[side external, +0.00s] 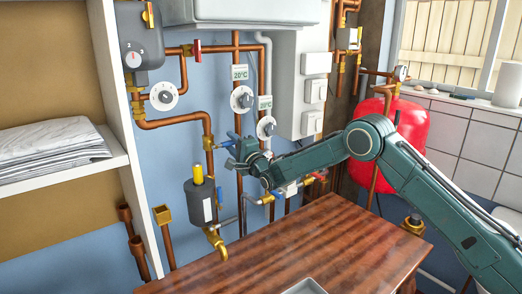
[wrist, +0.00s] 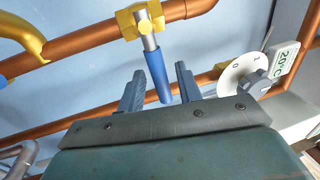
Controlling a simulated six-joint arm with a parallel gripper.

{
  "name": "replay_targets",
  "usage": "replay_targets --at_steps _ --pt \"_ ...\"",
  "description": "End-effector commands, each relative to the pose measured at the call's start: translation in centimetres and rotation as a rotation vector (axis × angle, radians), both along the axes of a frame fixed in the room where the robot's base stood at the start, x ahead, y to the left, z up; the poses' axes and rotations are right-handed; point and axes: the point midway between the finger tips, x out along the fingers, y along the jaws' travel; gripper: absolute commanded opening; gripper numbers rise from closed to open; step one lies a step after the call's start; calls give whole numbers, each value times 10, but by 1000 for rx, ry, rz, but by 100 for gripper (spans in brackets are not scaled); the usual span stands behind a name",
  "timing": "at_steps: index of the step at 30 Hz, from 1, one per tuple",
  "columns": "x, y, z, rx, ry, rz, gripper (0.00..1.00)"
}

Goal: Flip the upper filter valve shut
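The upper filter valve has a yellow body (wrist: 140,20) on a copper pipe and a blue lever (wrist: 156,66). In the wrist view the lever sticks out across the pipe, towards me. My gripper (wrist: 160,69) is open, with one finger on each side of the lever's free end. I see small gaps, and contact is not clear. In the side view my gripper (side external: 236,151) is at the pipe above and right of the dark filter (side external: 201,205) with its yellow cap; it partly hides the valve there.
A white dial (wrist: 243,75) with a 20°C tag is close by on a neighbouring pipe. The wooden table (side external: 300,240) is below.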

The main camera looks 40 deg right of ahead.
Motion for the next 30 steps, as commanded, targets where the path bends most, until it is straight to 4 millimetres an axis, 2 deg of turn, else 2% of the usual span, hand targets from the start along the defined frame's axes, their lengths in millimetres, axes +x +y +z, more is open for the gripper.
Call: replay_targets --at_steps 11,30 --pt "-28 0 -6 0 2 0 35" --pt "-95 1 -19 -1 3 0 35"
